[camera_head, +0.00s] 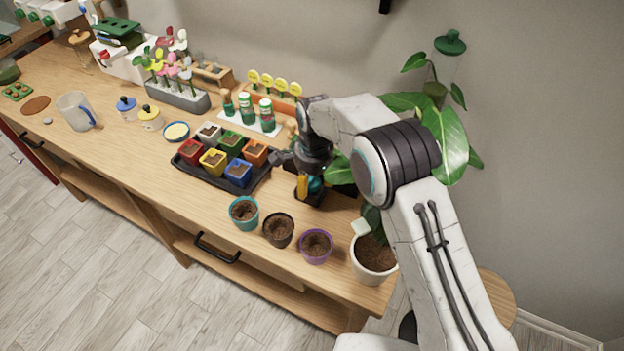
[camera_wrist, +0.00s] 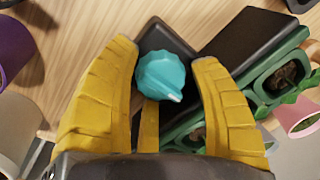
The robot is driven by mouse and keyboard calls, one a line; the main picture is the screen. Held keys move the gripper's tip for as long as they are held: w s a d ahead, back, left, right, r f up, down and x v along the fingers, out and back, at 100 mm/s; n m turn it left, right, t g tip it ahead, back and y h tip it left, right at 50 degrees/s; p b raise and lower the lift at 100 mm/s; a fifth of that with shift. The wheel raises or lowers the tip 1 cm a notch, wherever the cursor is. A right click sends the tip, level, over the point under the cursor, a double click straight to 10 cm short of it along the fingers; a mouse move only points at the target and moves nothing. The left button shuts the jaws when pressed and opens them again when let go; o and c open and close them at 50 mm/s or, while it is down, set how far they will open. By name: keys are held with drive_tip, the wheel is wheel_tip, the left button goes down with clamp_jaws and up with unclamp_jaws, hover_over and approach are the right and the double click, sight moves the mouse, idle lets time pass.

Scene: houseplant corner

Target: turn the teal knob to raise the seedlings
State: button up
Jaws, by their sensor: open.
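The teal knob (camera_wrist: 163,78) sits on a black base in the wrist view, with a pale pointer mark at its lower right edge. My gripper (camera_wrist: 165,52) is open, with yellow fingers on either side of the knob; I cannot tell whether they touch it. A green tray with seedlings (camera_wrist: 287,76) lies to the right of the knob, partly hidden by a finger.
A black tray (camera_head: 205,182) of coloured pots stands left of my gripper. Teal (camera_head: 243,212), dark (camera_head: 278,230) and purple (camera_head: 317,245) pots line the bench's front edge. A large plant in a white pot (camera_head: 373,262) stands at the right end.

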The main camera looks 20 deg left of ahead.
drive_tip(key=c, duration=1)
drive_tip(key=shift+o, duration=0.2)
drive_tip(key=shift+m+b, duration=0.4)
drive_tip(key=shift+m, duration=0.3)
drive_tip(key=o, duration=0.9)
drive_tip(key=shift+o, duration=0.2)
